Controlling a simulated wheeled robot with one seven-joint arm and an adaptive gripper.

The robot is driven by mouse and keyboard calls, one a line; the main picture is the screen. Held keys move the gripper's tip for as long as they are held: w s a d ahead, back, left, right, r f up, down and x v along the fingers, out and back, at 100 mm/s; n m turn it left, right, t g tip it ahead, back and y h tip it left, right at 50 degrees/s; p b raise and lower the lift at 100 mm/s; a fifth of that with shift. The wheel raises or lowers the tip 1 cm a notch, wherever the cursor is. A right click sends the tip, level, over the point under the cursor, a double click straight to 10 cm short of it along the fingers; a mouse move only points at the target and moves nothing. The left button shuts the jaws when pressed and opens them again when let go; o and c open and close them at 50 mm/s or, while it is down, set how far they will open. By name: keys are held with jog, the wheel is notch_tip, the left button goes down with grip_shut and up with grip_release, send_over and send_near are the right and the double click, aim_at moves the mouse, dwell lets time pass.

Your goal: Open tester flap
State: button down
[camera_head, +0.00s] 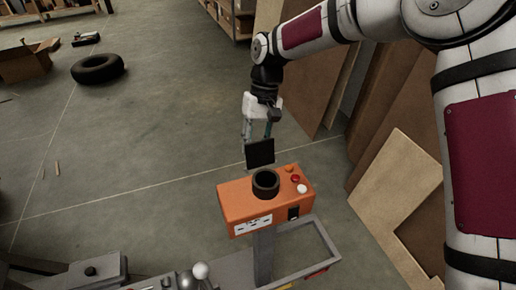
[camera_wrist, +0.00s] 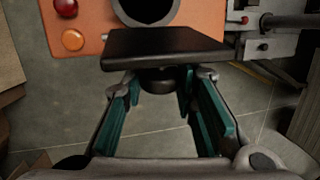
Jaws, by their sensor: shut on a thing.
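The orange tester (camera_head: 240,203) stands on a grey post, with a round black opening (camera_head: 265,184) on its top. The black square flap (camera_head: 260,152) stands raised, close to upright, behind the opening, which is uncovered. My gripper (camera_head: 257,132) is just above and behind the flap. In the wrist view the flap (camera_wrist: 165,47) spans the space beyond the fingertips, and my gripper (camera_wrist: 165,82) has its teal-padded fingers on either side of a dark rounded part under it. The fingers are shut on the flap; the exact contact is partly hidden.
Orange, red and white buttons (camera_head: 296,178) sit on the tester's right top. A grey metal frame (camera_head: 325,240) lies below it. Wooden boards (camera_head: 395,185) lean at the right. A tyre (camera_head: 98,68) and cardboard box (camera_head: 25,62) lie far left.

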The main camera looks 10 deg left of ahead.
jog(key=shift+a+f+g+b, duration=0.1)
jog(key=shift+f+g+b, duration=0.15)
jog(key=shift+g+b, duration=0.05)
dwell(0.4)
jog(key=c, duration=1.2)
grip_release()
jog(key=shift+c, duration=0.2)
jog(key=shift+w+r, duration=0.1)
jog(key=a+v, duration=0.1)
jog(key=v, duration=1)
jog(key=shift+w+d+r, duration=0.15)
jog(key=shift+d+r, duration=0.2)
jog(key=shift+r, duration=0.05)
